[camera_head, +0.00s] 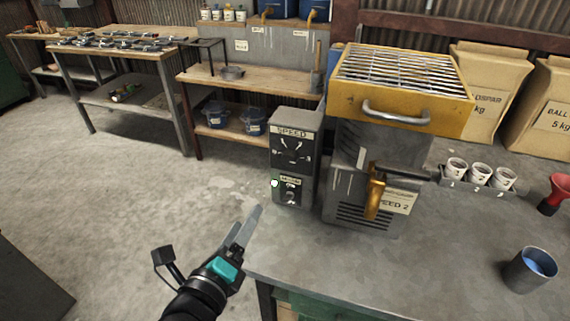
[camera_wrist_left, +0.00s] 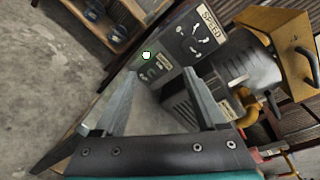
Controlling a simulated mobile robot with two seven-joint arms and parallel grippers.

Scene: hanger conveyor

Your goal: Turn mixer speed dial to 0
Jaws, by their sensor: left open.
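The mixer's grey control box (camera_head: 308,155) stands on the workbench, with a dark panel labelled SPEED. The speed dial (camera_head: 291,152) is on that panel; its exact setting is too small to read. It also shows in the left wrist view (camera_wrist_left: 197,34), tilted. A lower panel with a small switch (camera_head: 290,195) sits below it. The mixer (camera_head: 362,165), with a yellow top and metal grille, stands right of the box. My left gripper (camera_head: 250,225) is open and empty, in front of and below the box, apart from it. My right gripper is not in view.
The workbench (camera_head: 430,255) is clear in front of the mixer. A rack of white cups (camera_head: 478,178), a red funnel (camera_head: 555,195) and a metal cup with blue contents (camera_head: 530,270) are at right. Open floor (camera_head: 110,210) lies left.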

